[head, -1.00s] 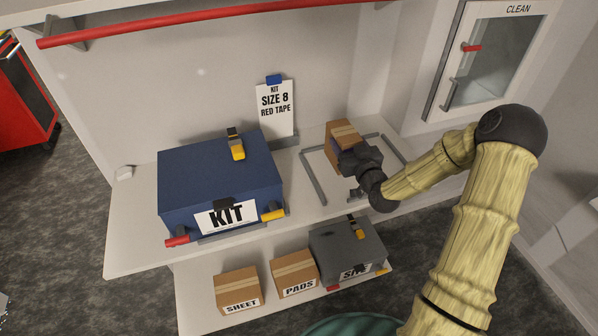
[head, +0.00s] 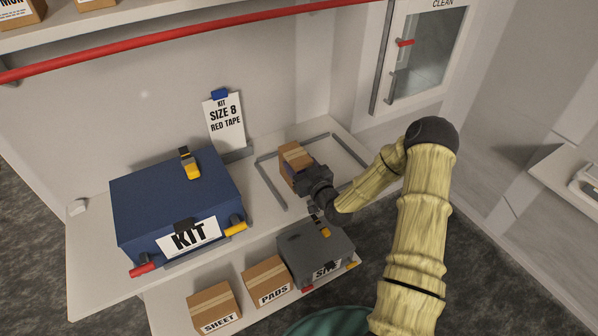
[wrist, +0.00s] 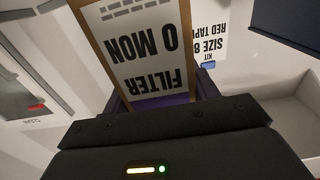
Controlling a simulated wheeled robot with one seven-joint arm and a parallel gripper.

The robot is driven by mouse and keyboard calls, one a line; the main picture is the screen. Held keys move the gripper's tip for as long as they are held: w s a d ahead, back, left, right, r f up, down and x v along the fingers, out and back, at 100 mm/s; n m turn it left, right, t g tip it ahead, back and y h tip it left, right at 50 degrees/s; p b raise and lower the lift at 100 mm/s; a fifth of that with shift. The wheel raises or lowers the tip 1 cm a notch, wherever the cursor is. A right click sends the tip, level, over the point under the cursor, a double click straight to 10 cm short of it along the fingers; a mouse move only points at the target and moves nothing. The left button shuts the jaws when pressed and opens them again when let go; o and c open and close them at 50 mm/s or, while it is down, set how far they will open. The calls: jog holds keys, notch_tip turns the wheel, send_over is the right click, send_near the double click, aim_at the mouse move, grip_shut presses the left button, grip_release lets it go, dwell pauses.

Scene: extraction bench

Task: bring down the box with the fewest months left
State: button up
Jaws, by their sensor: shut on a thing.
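A brown cardboard box (head: 293,158) with a tan tape strip is at the right of the bench top, over the area framed by thin grey bars (head: 285,196). My gripper (head: 304,178) is shut on this box. In the wrist view the box (wrist: 145,50) fills the space ahead of the gripper, its white label upside down, reading "FILTER" and "0 MON", partly cut off. I cannot tell whether the box touches the surface. Two more boxes, (head: 22,12) and (head: 95,4), stand on the high shelf, cut off by the frame; their labels are mostly unreadable.
A blue KIT case (head: 175,200) stands left of the framed area, with a "SIZE 8 RED TAPE" sign (head: 226,122) behind. A red bar (head: 190,38) runs along the high shelf. Below are SHEET (head: 214,303) and PADS (head: 267,280) boxes and a grey case (head: 312,250).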

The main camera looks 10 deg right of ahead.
jog(key=shift+w+f+p, duration=0.1)
jog(key=shift+f+p, duration=0.3)
jog(key=shift+f, duration=1.3)
jog(key=shift+f, duration=0.2)
jog(key=o, duration=1.1)
jog(key=shift+r, duration=0.1)
jog(key=shift+r, duration=0.1)
jog(key=b+v, duration=0.4)
jog(key=v, duration=0.8)
